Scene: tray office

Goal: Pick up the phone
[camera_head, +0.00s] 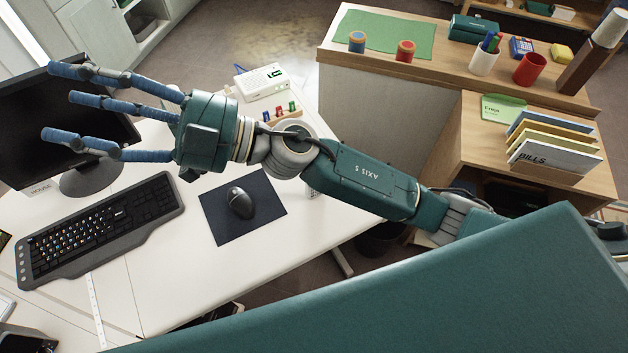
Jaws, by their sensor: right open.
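I cannot make out a phone for sure in the head view. Dark objects (20,340) are cut off at the bottom left corner, and I cannot tell what they are. My right gripper (62,101) reaches in from the right, high over the white desk. Its three blue-padded fingers are spread open and empty, in front of the monitor (20,110). My left gripper is not in view.
On the white desk (170,280) are a black keyboard (97,230) and a mouse (240,202) on a dark mat (222,226). A white box (262,82) stands behind my wrist. A wooden cabinet (390,62) holds cups (530,69) and a letter rack (550,150).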

